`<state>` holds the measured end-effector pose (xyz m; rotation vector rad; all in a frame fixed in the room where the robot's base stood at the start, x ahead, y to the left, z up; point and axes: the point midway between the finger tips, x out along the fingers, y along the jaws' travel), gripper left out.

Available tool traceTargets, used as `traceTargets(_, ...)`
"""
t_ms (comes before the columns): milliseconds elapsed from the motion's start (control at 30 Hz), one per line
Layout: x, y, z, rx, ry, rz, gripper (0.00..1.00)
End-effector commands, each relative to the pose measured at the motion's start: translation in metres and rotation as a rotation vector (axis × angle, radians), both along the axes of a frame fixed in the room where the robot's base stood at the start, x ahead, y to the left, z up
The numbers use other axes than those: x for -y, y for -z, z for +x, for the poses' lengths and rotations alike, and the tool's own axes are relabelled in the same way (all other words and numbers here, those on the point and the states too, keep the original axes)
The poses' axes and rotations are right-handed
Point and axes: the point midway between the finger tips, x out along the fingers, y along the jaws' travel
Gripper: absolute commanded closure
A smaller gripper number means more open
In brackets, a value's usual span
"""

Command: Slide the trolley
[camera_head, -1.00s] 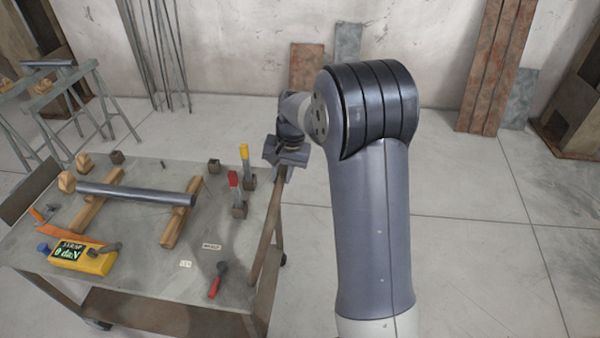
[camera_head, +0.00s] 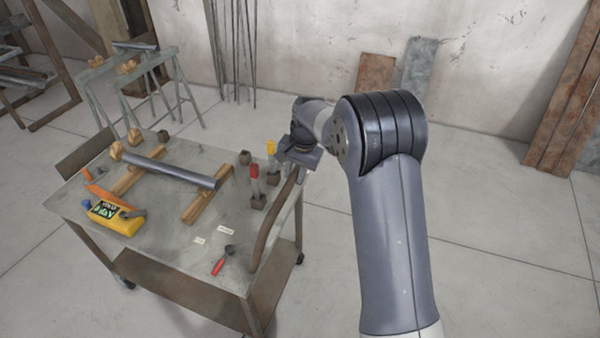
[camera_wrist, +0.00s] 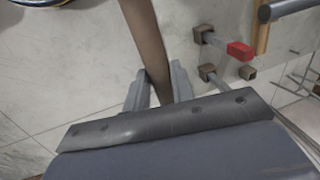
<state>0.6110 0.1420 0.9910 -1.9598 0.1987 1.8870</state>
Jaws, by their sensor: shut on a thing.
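The trolley (camera_head: 185,245) is a grey-topped metal cart with a lower shelf and castors, left of my arm in the head view. Its brown push handle (camera_head: 268,228) runs along its right end. My gripper (camera_head: 296,160) is at the far part of that handle. In the wrist view, my gripper's fingers (camera_wrist: 158,92) stand on both sides of the handle bar (camera_wrist: 147,45) and are shut on it. The fingertips are mostly hidden in the head view.
Open floor (camera_head: 480,240) lies to the right.

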Motion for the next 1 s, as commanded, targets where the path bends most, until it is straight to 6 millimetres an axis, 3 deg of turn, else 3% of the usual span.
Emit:
traceTargets(367,-0.0053,-0.0024,0.0019,0.007,0.001,0.009,1.00)
traceTargets(400,-0.0054,-0.0024,0.0019,0.007,0.001,0.009,0.74)
traceTargets(633,-0.0041,-0.0017,0.0015,0.006,0.001,0.006,0.56)
traceTargets(867,-0.0029,-0.0015,0.0012,0.004,0.000,0.005,0.56)
traceTargets(1000,-0.0009,-0.0110,0.0012,0.006,0.001,0.005,0.56)
